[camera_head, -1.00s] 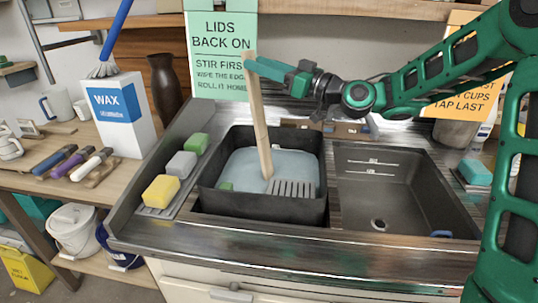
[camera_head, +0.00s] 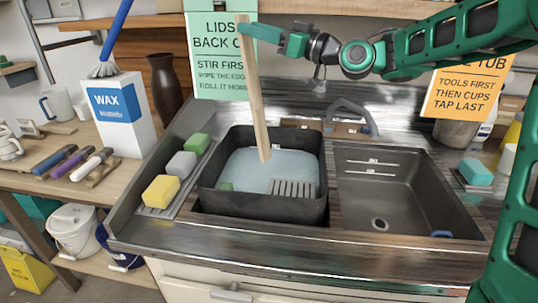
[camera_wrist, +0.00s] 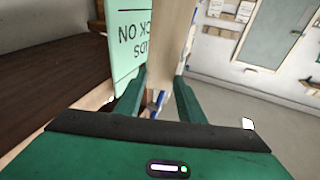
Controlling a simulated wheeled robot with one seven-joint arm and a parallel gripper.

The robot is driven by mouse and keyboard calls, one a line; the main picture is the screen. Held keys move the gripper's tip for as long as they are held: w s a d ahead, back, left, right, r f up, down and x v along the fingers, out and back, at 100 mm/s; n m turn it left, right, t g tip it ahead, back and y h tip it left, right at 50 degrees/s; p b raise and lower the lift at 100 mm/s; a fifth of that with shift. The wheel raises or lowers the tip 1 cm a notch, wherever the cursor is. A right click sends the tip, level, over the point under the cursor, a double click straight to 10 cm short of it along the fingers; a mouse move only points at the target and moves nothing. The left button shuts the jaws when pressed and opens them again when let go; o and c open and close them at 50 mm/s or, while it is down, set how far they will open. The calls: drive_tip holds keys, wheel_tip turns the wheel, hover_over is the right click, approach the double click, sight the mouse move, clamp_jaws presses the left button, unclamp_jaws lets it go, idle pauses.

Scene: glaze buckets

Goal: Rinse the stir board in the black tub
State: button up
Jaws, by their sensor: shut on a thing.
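The stir board (camera_head: 257,100) is a long pale wooden stick, held near upright and slightly tilted. My gripper (camera_head: 246,32) is shut on it near its top end. In the wrist view the board (camera_wrist: 164,35) stands between the two fingers (camera_wrist: 162,92). The board's lower end is over the black tub (camera_head: 263,208), at or just above the pale blue water (camera_head: 250,167); I cannot tell whether it touches. A grey slotted piece (camera_head: 292,188) and a small green block (camera_head: 226,186) are in the tub.
An empty grey sink basin (camera_head: 385,190) is right of the tub, with a faucet (camera_head: 355,112) behind. Yellow, grey and green sponges (camera_head: 161,191) line the left ledge. A green sign (camera_head: 218,75) hangs behind the board. A teal sponge (camera_head: 475,172) lies at right.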

drive_tip(key=shift+w+a+r, duration=0.15)
drive_tip(key=shift+a+r, duration=0.05)
drive_tip(key=shift+r, duration=0.9)
drive_tip(key=shift+w+a+r, duration=0.15)
drive_tip(key=shift+r, duration=0.95)
drive_tip(key=shift+r, duration=2.5)
drive_tip(key=shift+s, duration=0.1)
